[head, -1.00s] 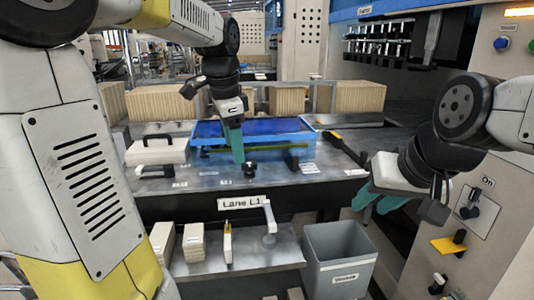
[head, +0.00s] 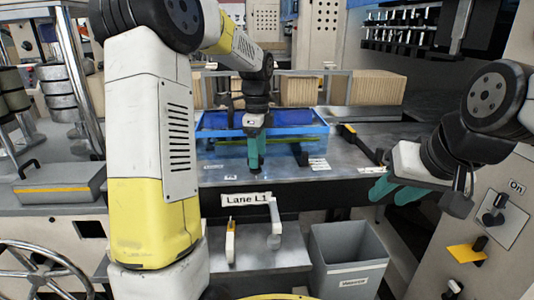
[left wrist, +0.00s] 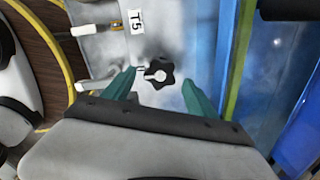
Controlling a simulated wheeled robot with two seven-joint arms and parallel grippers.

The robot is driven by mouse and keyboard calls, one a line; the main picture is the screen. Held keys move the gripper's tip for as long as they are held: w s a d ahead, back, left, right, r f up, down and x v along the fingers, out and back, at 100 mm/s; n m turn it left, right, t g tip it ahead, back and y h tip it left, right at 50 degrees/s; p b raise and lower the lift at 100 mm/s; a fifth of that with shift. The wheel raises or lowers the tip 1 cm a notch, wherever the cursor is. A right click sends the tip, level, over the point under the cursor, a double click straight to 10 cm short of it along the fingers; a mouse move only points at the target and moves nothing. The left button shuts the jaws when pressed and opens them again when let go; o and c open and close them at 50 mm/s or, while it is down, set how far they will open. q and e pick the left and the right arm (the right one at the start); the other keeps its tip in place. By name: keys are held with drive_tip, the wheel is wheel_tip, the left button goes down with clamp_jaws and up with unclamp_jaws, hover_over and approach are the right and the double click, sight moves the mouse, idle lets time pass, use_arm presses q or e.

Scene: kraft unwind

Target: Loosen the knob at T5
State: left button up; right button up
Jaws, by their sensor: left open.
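The knob (left wrist: 158,73) is black and star-shaped with a pale pointer at its middle. It sits on a grey metal plate, with the T5 label (left wrist: 136,22) nearby in the left wrist view. My left gripper (head: 254,170) points down at the bench in the head view. In the left wrist view its teal fingers (left wrist: 158,80) are open, one on each side of the knob, with gaps visible. In the head view the fingers hide most of the knob. My right gripper (head: 393,192) hangs at the right, its two fingers apart and empty, away from the knob.
A blue-framed tray (head: 310,135) lies behind the knob. The Lane L1 sign (head: 246,199) is on the bench front. A grey bin (head: 348,258) stands below, and a control panel (head: 500,210) is at right. A handwheel (head: 40,270) is at lower left.

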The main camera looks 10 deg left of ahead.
use_arm(q)
drive_tip(key=shift+f, duration=0.3)
drive_tip(key=c, duration=1.4)
